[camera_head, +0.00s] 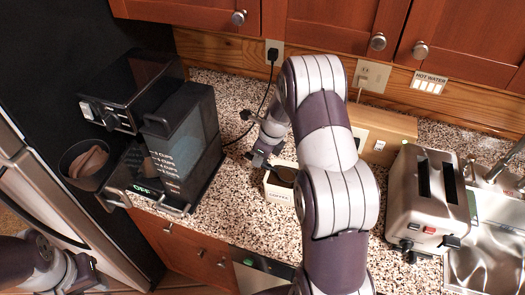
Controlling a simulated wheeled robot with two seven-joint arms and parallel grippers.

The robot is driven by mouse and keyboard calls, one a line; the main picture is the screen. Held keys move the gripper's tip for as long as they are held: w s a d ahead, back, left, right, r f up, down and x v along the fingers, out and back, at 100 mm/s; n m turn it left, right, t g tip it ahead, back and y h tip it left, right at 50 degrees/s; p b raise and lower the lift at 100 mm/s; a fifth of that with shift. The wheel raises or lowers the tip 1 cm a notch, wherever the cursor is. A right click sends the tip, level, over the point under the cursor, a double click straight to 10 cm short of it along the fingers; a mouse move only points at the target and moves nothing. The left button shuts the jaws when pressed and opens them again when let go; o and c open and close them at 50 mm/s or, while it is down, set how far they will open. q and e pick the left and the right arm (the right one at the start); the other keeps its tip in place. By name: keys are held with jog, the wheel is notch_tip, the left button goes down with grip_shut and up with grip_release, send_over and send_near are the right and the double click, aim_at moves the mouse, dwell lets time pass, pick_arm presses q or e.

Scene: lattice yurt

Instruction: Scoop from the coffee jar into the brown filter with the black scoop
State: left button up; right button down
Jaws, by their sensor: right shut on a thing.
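The brown filter (92,161) sits in a black basket (75,173) at the left front of the machine. My left gripper (82,272) is at the bottom left, far from both; its fingers are too unclear to judge.
The black coffee machine (180,140) with its water tank stands between jar and filter. A steel toaster (425,200) and sink (490,255) are at the right. A wooden box (385,135) is behind my right arm. Speckled counter (240,215) is clear in front of the jar.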

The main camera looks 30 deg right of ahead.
jog(key=shift+w+a+g+h+p, duration=0.3)
jog(key=shift+w+a+g+p, duration=0.15)
jog(key=shift+p, duration=0.9)
jog(key=shift+f+g+p, duration=0.15)
jog(key=shift+g+p, duration=0.1)
jog(key=shift+p, duration=0.05)
jog(key=shift+w+f+g+h+p, duration=0.1)
jog(key=shift+g+h+p, duration=0.2)
jog(key=shift+h+p, duration=0.1)
jog(key=shift+f+g+h, duration=0.2)
jog(key=shift+g+h, duration=0.2)
jog(key=shift+g, duration=0.1)
jog(key=shift+s+d+r+p, duration=0.25)
jog(key=shift+d+r+p, duration=0.05)
jog(key=shift+r+p, duration=0.1)
jog(key=shift+s+d+r, duration=0.15)
jog(key=shift+s+r, duration=0.05)
jog(key=shift+r, duration=0.05)
jog(key=shift+s+r+p, duration=0.1)
jog(key=shift+r+p, duration=0.6)
jog(key=shift+r, duration=0.1)
jog(key=shift+r+p, duration=0.9)
jog(key=shift+r, duration=0.45)
jog(key=shift+r+p, duration=0.6)
jog(key=shift+r, duration=0.65)
